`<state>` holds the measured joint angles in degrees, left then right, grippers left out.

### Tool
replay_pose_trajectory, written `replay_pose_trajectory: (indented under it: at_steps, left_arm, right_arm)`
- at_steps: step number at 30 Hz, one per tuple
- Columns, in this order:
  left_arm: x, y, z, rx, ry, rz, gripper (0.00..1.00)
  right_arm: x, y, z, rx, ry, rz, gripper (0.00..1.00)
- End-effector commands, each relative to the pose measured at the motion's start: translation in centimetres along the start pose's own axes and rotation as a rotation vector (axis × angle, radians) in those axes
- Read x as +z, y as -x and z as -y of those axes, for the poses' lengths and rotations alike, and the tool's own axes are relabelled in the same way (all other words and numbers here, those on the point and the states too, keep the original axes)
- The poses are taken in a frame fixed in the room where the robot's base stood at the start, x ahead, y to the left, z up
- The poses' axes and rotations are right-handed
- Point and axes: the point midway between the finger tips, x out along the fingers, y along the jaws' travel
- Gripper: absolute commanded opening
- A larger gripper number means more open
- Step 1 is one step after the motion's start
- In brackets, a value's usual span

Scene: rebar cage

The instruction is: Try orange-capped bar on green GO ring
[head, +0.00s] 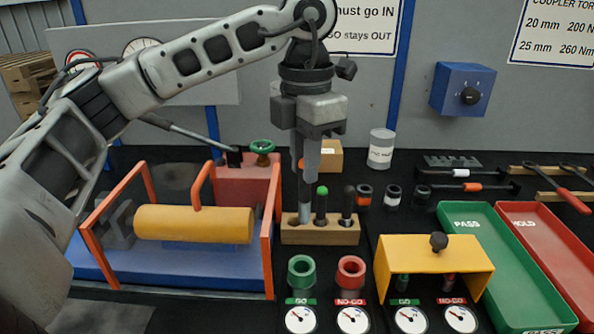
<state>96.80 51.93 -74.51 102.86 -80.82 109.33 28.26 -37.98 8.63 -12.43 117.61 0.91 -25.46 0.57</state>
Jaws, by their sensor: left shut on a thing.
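My left gripper (308,165) points straight down over the wooden block (320,234) and is shut on the orange-capped bar (304,210). A bit of the orange cap (300,163) shows beside the fingers, which hide most of it. The bar is upright at the left end of the block; I cannot tell whether its foot is still seated in the hole. The green GO ring (301,269) stands in front of the block, with nothing in it that I can see. My right gripper is out of view.
A green-capped bar (322,205) and a dark-capped bar (348,203) stand close by in the block. The red NO-GO ring (351,270) is right of the green one. A yellow cover (430,262) stands further right, before the green PASS tray (480,240). An orange-framed machine (195,224) is at left.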

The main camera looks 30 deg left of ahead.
Motion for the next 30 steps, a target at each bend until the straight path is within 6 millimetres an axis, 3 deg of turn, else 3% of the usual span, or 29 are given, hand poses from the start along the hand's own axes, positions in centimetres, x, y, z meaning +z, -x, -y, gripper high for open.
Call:
replay_pose_trajectory:
  at_steps: [4, 10, 30]
  left_arm:
    - [-0.9, 1.2, 2.7, 0.002, -0.005, 0.006, 0.0]
    - [-1.6, 2.1, 4.5, 0.001, 0.0, 0.004, 0.0]
    - [-2.8, -3.1, 4.1, 0.001, 0.002, 0.003, 0.0]
  right_arm:
    - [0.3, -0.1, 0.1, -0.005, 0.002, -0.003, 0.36]
    - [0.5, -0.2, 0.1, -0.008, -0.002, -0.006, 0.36]
    - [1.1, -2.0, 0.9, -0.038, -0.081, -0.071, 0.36]
